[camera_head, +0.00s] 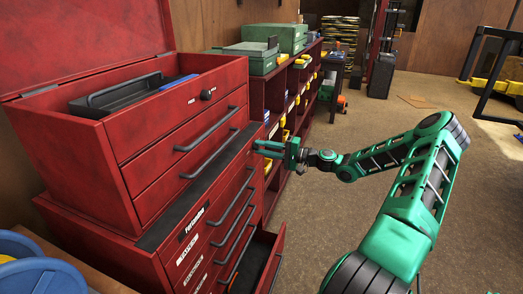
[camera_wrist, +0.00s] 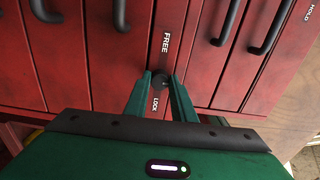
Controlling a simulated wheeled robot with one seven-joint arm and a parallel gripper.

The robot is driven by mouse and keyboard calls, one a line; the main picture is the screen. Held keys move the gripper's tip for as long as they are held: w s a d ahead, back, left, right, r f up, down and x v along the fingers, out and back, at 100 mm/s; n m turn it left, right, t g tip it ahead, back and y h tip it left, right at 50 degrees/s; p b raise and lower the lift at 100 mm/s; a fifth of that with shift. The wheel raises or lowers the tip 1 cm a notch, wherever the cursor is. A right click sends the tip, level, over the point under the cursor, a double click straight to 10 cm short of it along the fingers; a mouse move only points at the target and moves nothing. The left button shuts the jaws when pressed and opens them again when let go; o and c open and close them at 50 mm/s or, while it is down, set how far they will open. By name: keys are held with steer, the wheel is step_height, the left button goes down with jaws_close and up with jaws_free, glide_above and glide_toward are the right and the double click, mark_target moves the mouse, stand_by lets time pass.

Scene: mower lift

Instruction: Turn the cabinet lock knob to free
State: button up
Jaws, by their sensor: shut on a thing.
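The red cabinet (camera_head: 150,262) stands at the left with several drawers and dark handles. In the wrist view, a small dark lock knob (camera_wrist: 159,78) sits on its red front (camera_wrist: 140,50), between a white FREE label and a white LOCK label. FREE is above the knob in that picture and LOCK is below it. My gripper (camera_wrist: 160,80) has its two green fingers on either side of the knob, shut on it. I cannot tell which way the knob points. In the head view my gripper (camera_head: 262,148) is at the cabinet's right end, and the knob there is hidden or too small to see.
A red tool chest (camera_head: 150,145) with a raised lid sits on the cabinet, holding a dark tray (camera_head: 120,98). A round black knob (camera_head: 207,95) is on its front. A lower drawer (camera_head: 268,262) stands open. Red shelves (camera_head: 285,100) run behind.

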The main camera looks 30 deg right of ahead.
steer(key=shift+f, duration=0.15)
steer(key=o, duration=1.1)
steer(key=shift+c, duration=0.2)
steer(key=v, duration=1)
steer(key=shift+s+d, duration=0.2)
steer(key=shift+d, duration=0.1)
